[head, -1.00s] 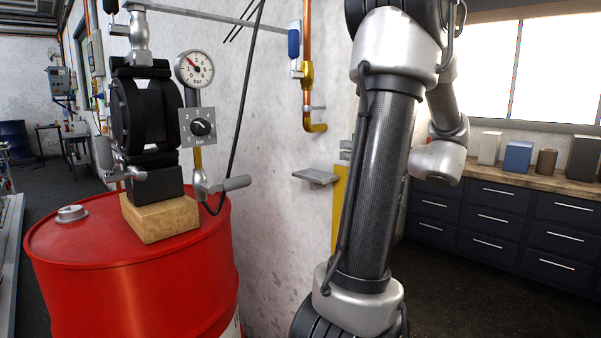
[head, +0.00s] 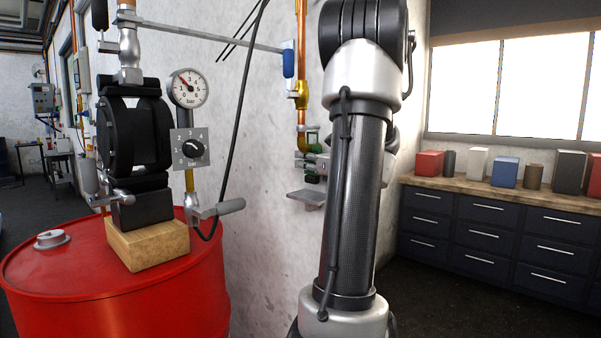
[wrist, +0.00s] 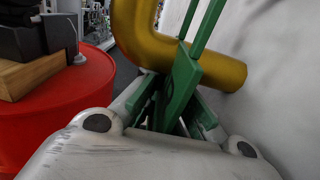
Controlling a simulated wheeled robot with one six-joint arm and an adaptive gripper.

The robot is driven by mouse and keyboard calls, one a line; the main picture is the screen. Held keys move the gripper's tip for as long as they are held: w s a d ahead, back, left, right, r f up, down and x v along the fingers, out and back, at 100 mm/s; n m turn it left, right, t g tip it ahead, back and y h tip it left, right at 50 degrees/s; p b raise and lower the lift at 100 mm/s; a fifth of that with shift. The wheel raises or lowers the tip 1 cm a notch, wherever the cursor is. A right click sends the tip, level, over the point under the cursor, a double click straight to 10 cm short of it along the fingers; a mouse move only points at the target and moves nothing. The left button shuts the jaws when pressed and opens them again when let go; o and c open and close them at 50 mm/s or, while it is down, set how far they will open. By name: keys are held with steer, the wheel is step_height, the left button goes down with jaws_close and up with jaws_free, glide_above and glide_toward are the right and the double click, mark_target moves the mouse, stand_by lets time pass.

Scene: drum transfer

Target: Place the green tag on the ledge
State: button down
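The green tag (wrist: 180,85) stands upright in the middle of the wrist view, with two thin prongs rising from it. It also shows small in the head view (head: 312,137). My gripper (wrist: 172,118) appears closed around its lower part; green finger parts sit on both sides. The exact contact is hard to see. In the head view my gripper (head: 311,162) is partly hidden by my arm. The ledge (head: 308,196), a small grey plate on the wall, lies just below my gripper. The ledge is bare where visible and does not show in the wrist view.
A brass pipe elbow (wrist: 215,66) lies close behind the tag. The red drum (head: 120,285) carries a wooden block (head: 148,245) and a black pump (head: 133,140). A pressure gauge (head: 188,88) and a handle (head: 222,209) stand left of the ledge.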

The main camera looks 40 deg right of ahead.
steer(key=f, duration=0.1)
steer(key=w+f, duration=0.1)
steer(key=f, duration=0.1)
steer(key=shift+a+f, duration=0.1)
steer(key=shift+f, duration=0.15)
steer(key=shift+f, duration=0.1)
steer(key=c, duration=1.6)
jaws_free()
steer(key=shift+c, duration=0.2)
